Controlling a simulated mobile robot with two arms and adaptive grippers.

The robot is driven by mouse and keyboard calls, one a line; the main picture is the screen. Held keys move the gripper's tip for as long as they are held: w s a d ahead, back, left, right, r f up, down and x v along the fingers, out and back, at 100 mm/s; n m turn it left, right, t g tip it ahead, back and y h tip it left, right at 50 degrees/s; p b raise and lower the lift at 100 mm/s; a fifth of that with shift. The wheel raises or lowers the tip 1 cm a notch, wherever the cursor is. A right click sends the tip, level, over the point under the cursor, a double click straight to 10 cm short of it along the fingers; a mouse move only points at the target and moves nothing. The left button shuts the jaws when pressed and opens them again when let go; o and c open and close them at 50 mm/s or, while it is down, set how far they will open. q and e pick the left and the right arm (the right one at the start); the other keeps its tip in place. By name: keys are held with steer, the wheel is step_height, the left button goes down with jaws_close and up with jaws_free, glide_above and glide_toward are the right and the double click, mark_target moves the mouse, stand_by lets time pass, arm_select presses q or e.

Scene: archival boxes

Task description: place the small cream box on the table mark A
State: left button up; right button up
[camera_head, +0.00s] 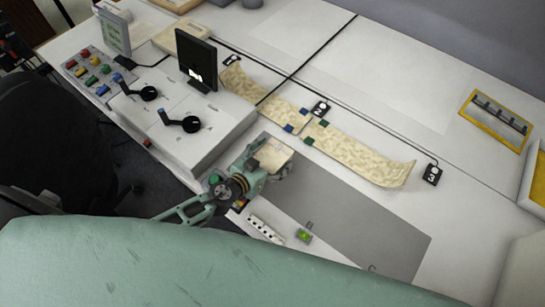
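The small cream box (274,155) is at the end of my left arm, over the near left part of the grey mat. My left gripper (268,163) has its fingers on either side of the box and appears shut on it. The gripper hides the box's lower part, so I cannot tell whether it touches the mat. I cannot make out a letter A on the table. My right gripper is not in view.
The grey mat (385,235) is mostly bare to the right. A long patterned strip (350,158) lies behind it, by black number tags (432,174). A white console (195,130) with a dark screen (196,60) stands left.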

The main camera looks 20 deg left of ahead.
arm_select(q)
steer(key=shift+o, duration=0.5)
steer(key=shift+r, duration=0.15)
steer(key=shift+s+a+r, duration=0.1)
steer(key=shift+s, duration=0.1)
steer(key=v, duration=1)
steer(key=shift+s+b, duration=0.3)
steer(key=shift+b, duration=0.1)
steer(key=shift+s+a+r, duration=0.25)
steer(key=shift+s+r, duration=0.05)
steer(key=shift+s, duration=0.1)
